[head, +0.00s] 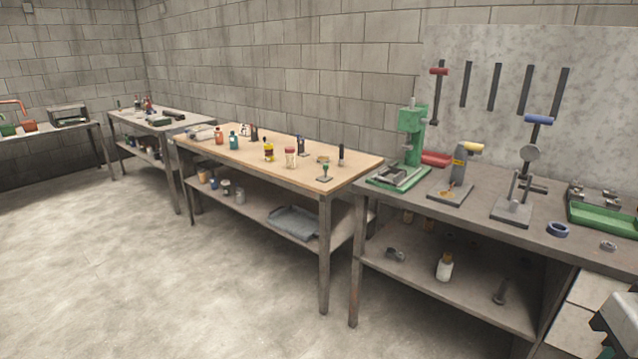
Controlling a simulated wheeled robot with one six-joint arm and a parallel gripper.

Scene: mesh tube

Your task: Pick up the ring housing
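Nothing touches either one. My gripper is not recognisable in the head view. A grey and black piece at the lower right edge may be part of my arm, cut off by the frame.
The grey bench (470,205) also bears a green press (410,135), a yellow-handled tool (460,165), a blue-handled clamp stand (530,155) and a green tray (603,215) of metal parts. A wooden-topped table (280,165) stands to the left. The floor (130,270) in front is clear.

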